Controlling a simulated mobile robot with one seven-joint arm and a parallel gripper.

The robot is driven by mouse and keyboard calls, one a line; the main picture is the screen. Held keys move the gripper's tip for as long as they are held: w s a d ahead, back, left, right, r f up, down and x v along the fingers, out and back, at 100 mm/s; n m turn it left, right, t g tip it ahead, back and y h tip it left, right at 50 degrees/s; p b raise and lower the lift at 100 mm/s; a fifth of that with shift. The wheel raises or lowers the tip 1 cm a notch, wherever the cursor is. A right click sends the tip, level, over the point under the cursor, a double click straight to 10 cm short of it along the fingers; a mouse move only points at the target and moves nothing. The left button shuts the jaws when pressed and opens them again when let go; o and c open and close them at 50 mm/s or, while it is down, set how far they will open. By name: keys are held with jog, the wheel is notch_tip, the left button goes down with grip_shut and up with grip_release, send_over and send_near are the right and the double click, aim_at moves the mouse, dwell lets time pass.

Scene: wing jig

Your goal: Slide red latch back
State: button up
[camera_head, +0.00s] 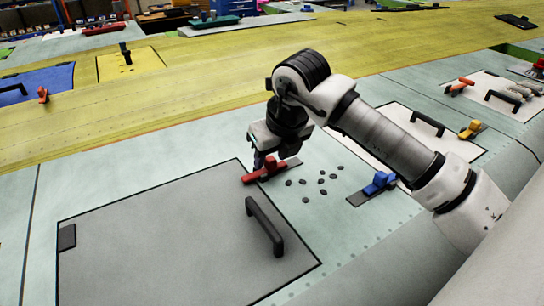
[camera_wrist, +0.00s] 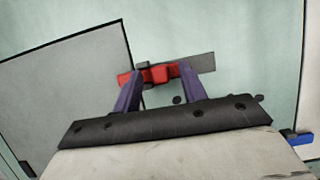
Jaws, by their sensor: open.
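The red latch (camera_head: 268,172) sits on the pale green wing skin at the far right corner of a grey panel (camera_head: 150,240). My gripper (camera_head: 262,158) is above it, pointing down. In the wrist view the red latch (camera_wrist: 158,73) lies on a dark grey strip (camera_wrist: 203,63) that shows to its right. My open gripper (camera_wrist: 160,72) has one purple finger toward each end of the red part, with its raised middle between them. I cannot tell whether the fingers touch it. The fingers are partly hidden in the head view.
Several small black discs (camera_head: 322,181) lie right of the latch. A blue latch (camera_head: 374,187) stands farther right, under my arm. A black handle (camera_head: 265,227) rises from the grey panel. A white panel with a handle (camera_head: 427,124) and a yellow latch (camera_head: 472,129) are farther right.

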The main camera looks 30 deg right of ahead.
aim_at(288, 167)
grip_shut()
dwell(0.3)
jog(key=d+b, duration=0.2)
jog(key=d, duration=0.2)
jog(key=shift+s, duration=0.1)
jog(key=shift+a+r, duration=0.1)
grip_release()
